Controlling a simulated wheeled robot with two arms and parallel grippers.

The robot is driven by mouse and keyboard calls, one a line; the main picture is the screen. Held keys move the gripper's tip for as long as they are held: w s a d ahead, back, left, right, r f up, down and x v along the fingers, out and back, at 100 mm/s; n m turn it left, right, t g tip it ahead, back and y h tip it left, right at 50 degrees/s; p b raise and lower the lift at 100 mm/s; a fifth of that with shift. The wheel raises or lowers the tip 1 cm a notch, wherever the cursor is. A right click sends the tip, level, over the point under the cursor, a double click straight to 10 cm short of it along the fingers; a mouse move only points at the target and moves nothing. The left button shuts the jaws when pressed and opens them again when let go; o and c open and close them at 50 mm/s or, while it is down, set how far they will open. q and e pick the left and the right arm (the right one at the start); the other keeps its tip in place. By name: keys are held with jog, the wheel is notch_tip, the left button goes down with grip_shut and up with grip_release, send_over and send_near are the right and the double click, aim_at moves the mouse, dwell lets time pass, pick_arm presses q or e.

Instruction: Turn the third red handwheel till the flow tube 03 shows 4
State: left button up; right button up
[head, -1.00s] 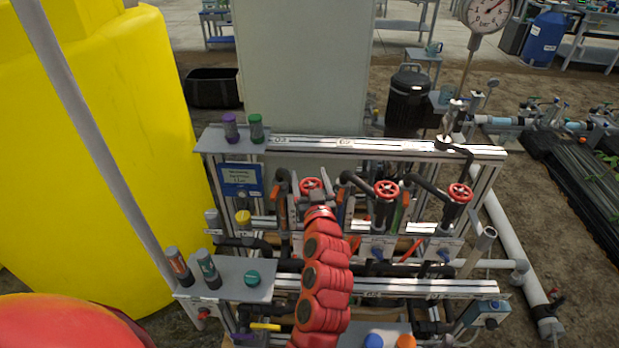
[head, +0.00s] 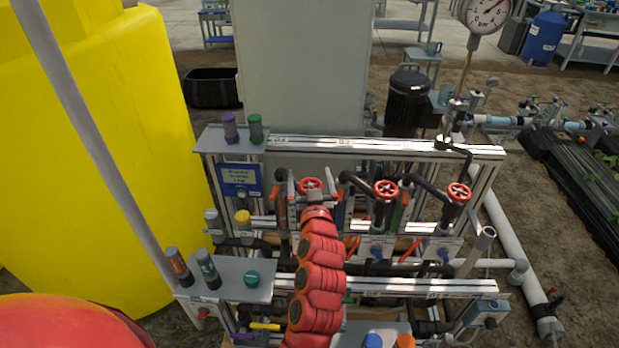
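Three red handwheels stand in a row on the skid: the left one (head: 310,185), the middle one (head: 386,189) and the right one (head: 459,193). The rail plate behind the left wheel seems to read 03. My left gripper (head: 314,191) is at the left wheel, its fingers apart on either side of the rim. I cannot tell whether they touch it. My red wrist hides part of what lies below the wheel. An upright tube with orange parts (head: 283,190) stands left of that wheel; no reading can be made out. My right gripper is not in view.
A blue sign (head: 241,179) and purple and green capped bottles (head: 243,128) are at the rack's left. A grey shelf (head: 228,281) with more bottles stands nearer. A big yellow tank (head: 110,150) fills the left. Black pipes run close around the wheels.

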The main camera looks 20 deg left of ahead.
pick_arm(q)
jog(key=v, duration=1.7)
jog(key=shift+s+d, duration=0.2)
dwell(0.9)
